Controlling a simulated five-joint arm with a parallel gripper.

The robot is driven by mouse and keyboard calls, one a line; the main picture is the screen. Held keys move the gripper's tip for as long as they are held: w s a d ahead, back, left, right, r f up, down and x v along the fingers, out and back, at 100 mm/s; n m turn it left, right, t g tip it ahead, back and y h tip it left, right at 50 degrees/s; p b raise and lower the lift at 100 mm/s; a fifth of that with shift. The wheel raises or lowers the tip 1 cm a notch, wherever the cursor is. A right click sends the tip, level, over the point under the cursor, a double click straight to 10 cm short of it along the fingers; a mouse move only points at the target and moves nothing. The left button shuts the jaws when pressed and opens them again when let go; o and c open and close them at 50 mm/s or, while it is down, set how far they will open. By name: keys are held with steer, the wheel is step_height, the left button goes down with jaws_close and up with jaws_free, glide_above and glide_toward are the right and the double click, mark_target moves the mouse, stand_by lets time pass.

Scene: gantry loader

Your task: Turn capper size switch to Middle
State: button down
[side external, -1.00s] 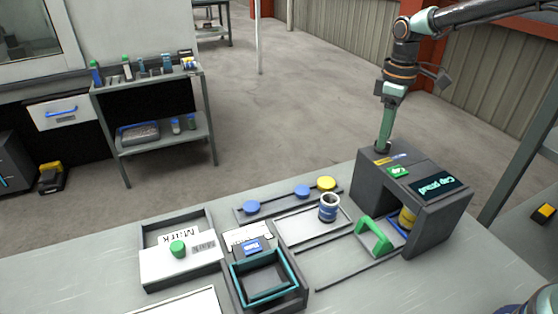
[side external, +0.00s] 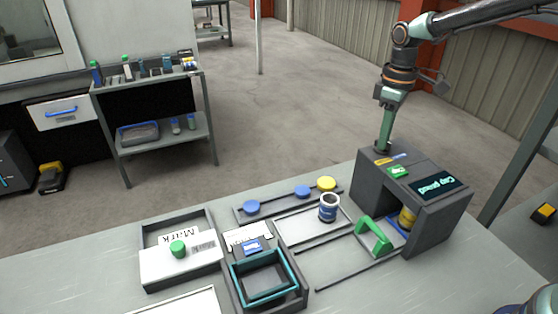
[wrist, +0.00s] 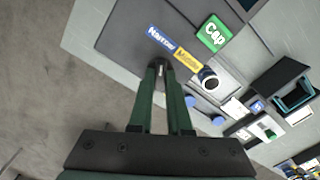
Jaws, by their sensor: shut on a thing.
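The capper (side external: 368,185) is a dark grey box at the right of the bench, with an opening in its front. My gripper (side external: 383,148) points down onto the back left of its top. In the wrist view my gripper (wrist: 160,68) is shut on a small dark size switch, mostly hidden between the fingertips. Beside it are a blue Narrow label (wrist: 161,38) and a yellow Middle label (wrist: 188,59). I cannot tell which label the switch points to.
A green Cap button (side external: 398,172) and a dark display (side external: 434,186) are on the capper's top. A yellow-topped container (side external: 407,217) stands in its opening. A green handle (side external: 374,236), a blue-and-white jar (side external: 328,209) and a teal-rimmed tray (side external: 300,285) are in front.

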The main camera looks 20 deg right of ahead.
steer(key=m, duration=1.3)
steer(key=shift+r+m, duration=0.1)
steer(key=shift+m, duration=0.2)
stand_by(0.3)
steer(key=c, duration=0.9)
jaws_free()
steer(key=shift+o, duration=0.2)
step_height(320, 180, up, 12)
